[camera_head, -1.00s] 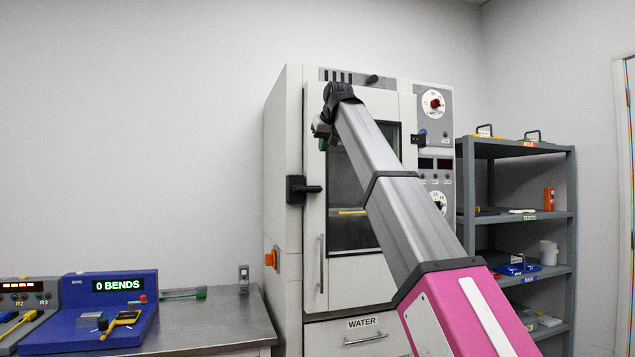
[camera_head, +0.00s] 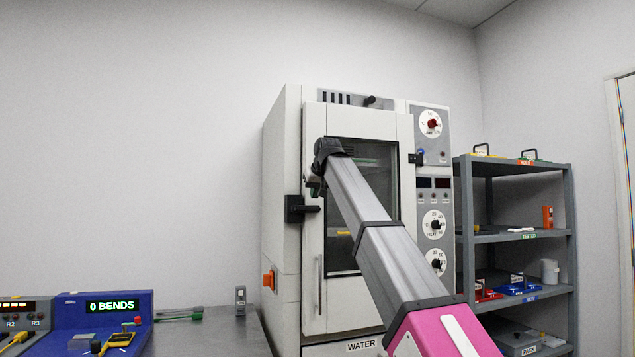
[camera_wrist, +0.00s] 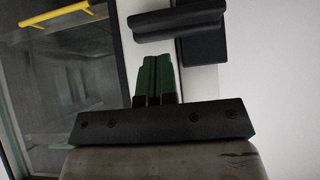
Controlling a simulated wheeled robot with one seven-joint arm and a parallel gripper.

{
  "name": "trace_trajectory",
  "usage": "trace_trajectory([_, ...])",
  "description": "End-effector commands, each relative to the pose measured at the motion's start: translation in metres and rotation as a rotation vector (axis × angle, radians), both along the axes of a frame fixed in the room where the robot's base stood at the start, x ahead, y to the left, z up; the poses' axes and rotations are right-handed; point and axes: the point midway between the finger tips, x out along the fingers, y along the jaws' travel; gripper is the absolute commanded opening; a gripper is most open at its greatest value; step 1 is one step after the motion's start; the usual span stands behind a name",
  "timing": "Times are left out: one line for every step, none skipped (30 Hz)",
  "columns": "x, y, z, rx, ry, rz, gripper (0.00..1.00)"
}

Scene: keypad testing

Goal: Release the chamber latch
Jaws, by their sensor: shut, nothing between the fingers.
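The chamber (camera_head: 350,215) is a tall white cabinet with a windowed door. Its black latch (camera_head: 294,209) sits at the door's left edge, with a short lever pointing right. In the wrist view the latch (camera_wrist: 205,40) is at the top, its lever extending left. My gripper (camera_head: 316,188) is just above the latch lever in the head view. In the wrist view its green fingers (camera_wrist: 157,75) are shut together and empty. Their tips point at the lever, with a small gap seeming to remain; depth is hard to judge. My wrist partly hides the door behind it.
A vertical door handle (camera_head: 319,280) is below the latch. A yellow bar (camera_wrist: 55,13) shows behind the door window. A grey shelf rack (camera_head: 515,237) stands right of the chamber. A bench (camera_head: 225,335) with a blue bend tester (camera_head: 105,315) is at the left.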

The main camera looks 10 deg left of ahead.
Motion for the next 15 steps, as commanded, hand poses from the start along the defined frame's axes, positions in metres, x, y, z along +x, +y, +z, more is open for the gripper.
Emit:
trace_trajectory([-0.002,-0.001,-0.01,-0.001,0.001,0.0,0.0])
trace_trajectory([-0.002,-0.002,-0.013,-0.001,0.001,0.0,0.0])
trace_trajectory([-0.002,-0.001,-0.017,-0.001,0.001,0.0,0.0])
trace_trajectory([-0.002,-0.001,-0.02,-0.001,0.001,0.0,0.0])
trace_trajectory([-0.002,-0.001,-0.022,-0.001,0.001,0.0,0.0])
trace_trajectory([-0.002,-0.001,-0.024,-0.001,0.001,0.0,0.0])
trace_trajectory([-0.002,-0.001,-0.025,0.0,0.0,0.0,0.0])
trace_trajectory([-0.002,-0.001,-0.026,0.0,0.0,0.0,0.0])
trace_trajectory([-0.002,-0.001,-0.027,0.0,0.0,0.0,0.0])
trace_trajectory([-0.002,-0.001,-0.028,0.0,0.0,0.0,0.0])
trace_trajectory([-0.002,-0.001,-0.028,0.0,0.0,0.0,0.0])
trace_trajectory([-0.001,-0.001,-0.028,0.0,0.0,0.0,0.0])
trace_trajectory([-0.001,-0.001,-0.028,0.0,0.0,0.0,0.0])
trace_trajectory([-0.001,-0.001,-0.028,0.0,0.0,0.0,0.0])
trace_trajectory([-0.001,-0.001,-0.028,0.0,0.0,0.0,0.0])
